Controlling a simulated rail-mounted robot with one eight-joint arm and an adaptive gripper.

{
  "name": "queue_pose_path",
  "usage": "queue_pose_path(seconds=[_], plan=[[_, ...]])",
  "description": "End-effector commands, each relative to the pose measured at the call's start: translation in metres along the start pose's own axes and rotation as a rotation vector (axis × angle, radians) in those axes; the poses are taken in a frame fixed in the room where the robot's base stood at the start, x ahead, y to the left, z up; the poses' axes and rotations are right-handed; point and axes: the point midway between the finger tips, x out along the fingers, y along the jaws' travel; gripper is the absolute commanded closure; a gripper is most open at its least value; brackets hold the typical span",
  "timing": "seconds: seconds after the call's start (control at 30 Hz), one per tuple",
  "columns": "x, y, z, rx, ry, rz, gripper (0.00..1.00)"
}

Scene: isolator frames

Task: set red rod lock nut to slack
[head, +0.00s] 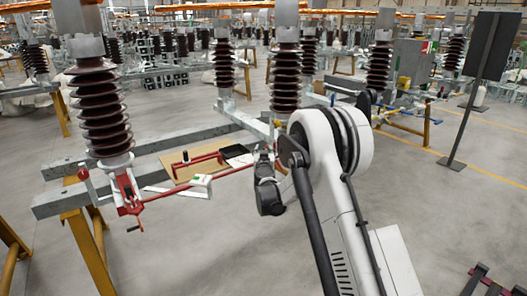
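A thin red rod (222,176) runs from the red bracket (127,190) under the left insulator rightward to my arm's dark end. The lock nut cannot be made out at this size; the rod's right end is hidden behind my arm. My gripper (265,160) appears as a small dark shape at that right end, largely covered by my wrist. I cannot tell whether its fingers touch the rod or whether they are open or shut.
Ribbed brown insulators (101,110) stand on grey steel beams (70,200) over yellow legs (85,245). A dark panel on a stand (490,45) is at right.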

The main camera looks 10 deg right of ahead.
Motion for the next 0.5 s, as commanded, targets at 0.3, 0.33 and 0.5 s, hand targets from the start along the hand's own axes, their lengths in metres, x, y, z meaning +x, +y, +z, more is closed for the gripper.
queue_pose_path(seconds=[0.3,0.33,0.5], plan=[[0.0006,-0.0001,0.0000,0.000,0.000,0.000,0.79],[0.0006,-0.0001,0.0000,0.000,0.000,0.000,0.83],[0.0005,-0.0001,0.0000,0.000,0.000,0.000,1.00]])
